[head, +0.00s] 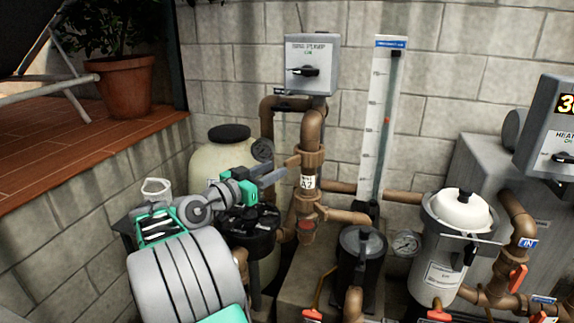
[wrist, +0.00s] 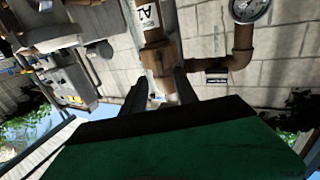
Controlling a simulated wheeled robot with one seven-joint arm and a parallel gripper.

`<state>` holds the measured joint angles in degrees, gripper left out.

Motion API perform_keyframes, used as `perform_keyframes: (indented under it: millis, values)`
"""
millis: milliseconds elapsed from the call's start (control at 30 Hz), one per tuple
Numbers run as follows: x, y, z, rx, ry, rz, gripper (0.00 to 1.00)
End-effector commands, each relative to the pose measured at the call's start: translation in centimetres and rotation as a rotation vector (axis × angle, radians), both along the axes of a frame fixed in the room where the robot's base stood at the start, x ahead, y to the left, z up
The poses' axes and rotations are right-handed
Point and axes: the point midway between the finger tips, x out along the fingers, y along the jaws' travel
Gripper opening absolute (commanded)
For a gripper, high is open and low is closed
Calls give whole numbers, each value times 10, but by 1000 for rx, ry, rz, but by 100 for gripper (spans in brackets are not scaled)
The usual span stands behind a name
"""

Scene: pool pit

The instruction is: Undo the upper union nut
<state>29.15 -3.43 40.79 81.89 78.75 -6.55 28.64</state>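In the upside-down wrist view the nut (wrist: 158,58) lies ahead, just past the tips of my gripper (wrist: 161,82). The two dark fingers are apart with nothing clamped between them. I cannot tell whether a fingertip touches the nut.
A switch box (head: 312,64) hangs above the pipe. A clear flow tube (head: 384,120) stands to its right. A tan tank (head: 228,160) with a gauge is behind my arm. A dark pump lid (head: 362,243) and a white-lidded filter (head: 460,211) stand right.

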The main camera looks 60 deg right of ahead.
Motion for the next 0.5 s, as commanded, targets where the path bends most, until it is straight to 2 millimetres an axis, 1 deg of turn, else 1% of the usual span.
perform_keyframes:
  millis: [33,200,300,400,500]
  values:
    - [-4,-8,3,1,0,-4,35]
    - [-15,-42,4,3,-1,-5,35]
    - [-18,-56,3,4,-1,-3,35]
    - [-20,-64,2,4,-1,-1,35]
    - [-19,-66,1,4,-1,1,35]
